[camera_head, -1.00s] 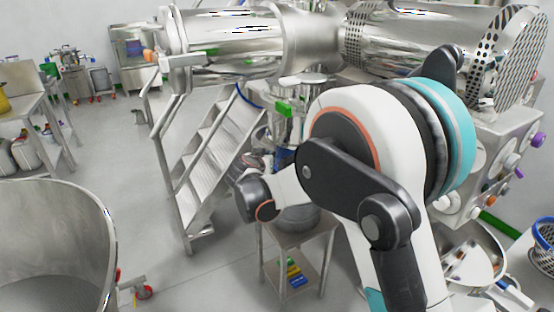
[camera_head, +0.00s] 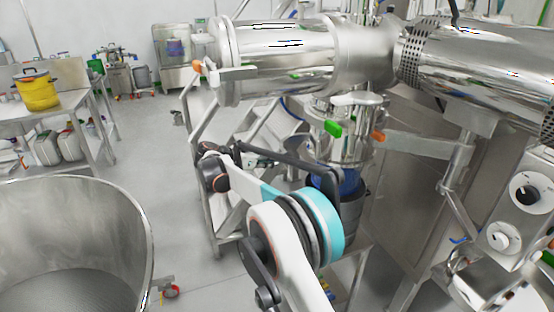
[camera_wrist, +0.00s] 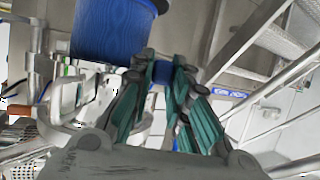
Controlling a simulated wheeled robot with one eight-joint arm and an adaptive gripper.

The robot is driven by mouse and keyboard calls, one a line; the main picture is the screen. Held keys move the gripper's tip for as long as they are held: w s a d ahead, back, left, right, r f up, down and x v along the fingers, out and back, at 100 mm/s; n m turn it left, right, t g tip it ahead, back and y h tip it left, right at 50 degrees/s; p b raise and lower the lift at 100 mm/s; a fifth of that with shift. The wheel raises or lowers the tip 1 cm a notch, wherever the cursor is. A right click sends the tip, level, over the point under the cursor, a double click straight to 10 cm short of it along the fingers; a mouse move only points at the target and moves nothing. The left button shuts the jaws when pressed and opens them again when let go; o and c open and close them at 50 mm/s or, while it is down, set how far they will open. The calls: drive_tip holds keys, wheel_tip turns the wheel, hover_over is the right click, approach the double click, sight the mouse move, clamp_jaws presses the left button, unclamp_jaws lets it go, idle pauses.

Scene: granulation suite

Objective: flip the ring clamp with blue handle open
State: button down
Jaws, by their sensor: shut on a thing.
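In the wrist view my gripper (camera_wrist: 162,72), with green-padded fingers, is closed around a small blue piece that looks like the blue handle (camera_wrist: 160,76) of the ring clamp. The fingers hide most of it. The clamp's ring cannot be made out clearly, so I cannot tell how far it is open. In the head view my arm reaches in under the steel vessel, and my own links hide the fingertips there.
A large blue cylinder (camera_wrist: 112,28) is close above the fingers in the wrist view. The head view shows green (camera_head: 333,128) and orange (camera_head: 378,136) handles by the vessel outlet, a steel drum (camera_head: 150,240) at left, and steps behind my arm. Floor between is clear.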

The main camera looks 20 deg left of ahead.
drive_tip(key=shift+w+a, duration=0.35)
drive_tip(key=shift+a, duration=0.05)
drive_tip(key=c, duration=1.8)
unclamp_jaws()
drive_tip(key=shift+r, duration=0.1)
drive_tip(key=shift+o, duration=1.4)
drive_tip(key=shift+w+a+f, duration=0.15)
drive_tip(key=shift+w+f, duration=0.05)
drive_tip(key=shift+s+r, duration=0.1)
drive_tip(key=v, duration=1.2)
drive_tip(key=shift+a, duration=0.1)
